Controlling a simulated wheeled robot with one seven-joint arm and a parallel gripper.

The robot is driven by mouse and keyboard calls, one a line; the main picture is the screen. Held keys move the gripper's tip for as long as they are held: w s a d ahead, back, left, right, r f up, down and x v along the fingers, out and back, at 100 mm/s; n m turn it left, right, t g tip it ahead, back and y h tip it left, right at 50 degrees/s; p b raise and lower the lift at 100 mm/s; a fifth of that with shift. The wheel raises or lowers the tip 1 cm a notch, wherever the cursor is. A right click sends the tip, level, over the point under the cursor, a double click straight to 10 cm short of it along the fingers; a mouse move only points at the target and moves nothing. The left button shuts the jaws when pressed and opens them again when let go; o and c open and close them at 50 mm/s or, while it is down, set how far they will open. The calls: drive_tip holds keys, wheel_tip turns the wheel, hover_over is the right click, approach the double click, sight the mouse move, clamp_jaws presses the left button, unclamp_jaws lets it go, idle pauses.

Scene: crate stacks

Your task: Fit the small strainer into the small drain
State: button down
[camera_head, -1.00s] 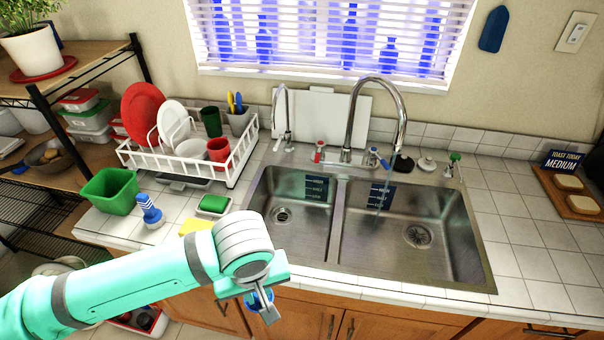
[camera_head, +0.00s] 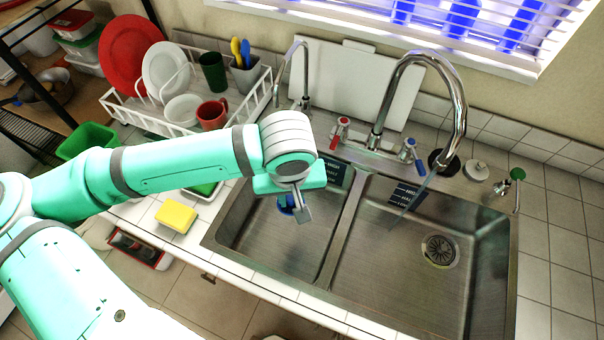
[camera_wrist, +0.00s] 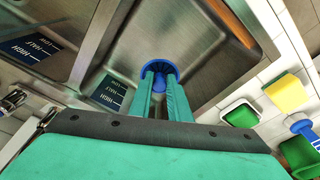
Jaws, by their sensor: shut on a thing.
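My gripper (camera_head: 294,208) is shut on a blue strainer (camera_head: 286,204) above the left basin (camera_head: 300,240) of the sink. The strainer shows more fully in the wrist view (camera_wrist: 160,68), as a round blue cup between the two fingertips. The left basin's drain is hidden in both current views, behind my gripper and the strainer. The right basin (camera_head: 400,270) has a drain (camera_head: 438,250) in its floor that is in plain view. I cannot tell how high the strainer is above the basin floor.
A tall faucet (camera_head: 462,110) runs water into the right basin. A divider (camera_head: 345,230) separates the basins. A yellow sponge (camera_head: 176,216) lies on the counter to the left. A dish rack (camera_head: 190,110) stands behind my arm, with a cutting board (camera_head: 365,85) at the wall.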

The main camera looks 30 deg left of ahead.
drive_tip(key=shift+w+f, duration=0.15)
drive_tip(key=shift+w, duration=0.3)
drive_tip(key=w+a+f, duration=0.2)
drive_tip(key=f, duration=0.3)
drive_tip(key=w+a+f, duration=0.2)
drive_tip(key=w+f, duration=0.1)
drive_tip(key=f, duration=0.2)
drive_tip(key=w+a+f, duration=0.1)
drive_tip(key=w+f, duration=0.1)
drive_tip(key=f, duration=0.3)
drive_tip(key=shift+w+a+f, duration=0.2)
drive_tip(key=shift+a, duration=0.2)
drive_tip(key=shift+w+a+f, duration=0.5)
drive_tip(key=shift+w+f, duration=0.1)
drive_tip(key=shift+w, duration=0.1)
drive_tip(key=shift+w+a+f, duration=0.5)
drive_tip(key=shift+w+f, duration=0.05)
drive_tip(key=shift+w, duration=0.1)
drive_tip(key=shift+f, duration=1.45)
drive_tip(key=c, duration=1.6)
unclamp_jaws()
drive_tip(key=shift+s, duration=0.1)
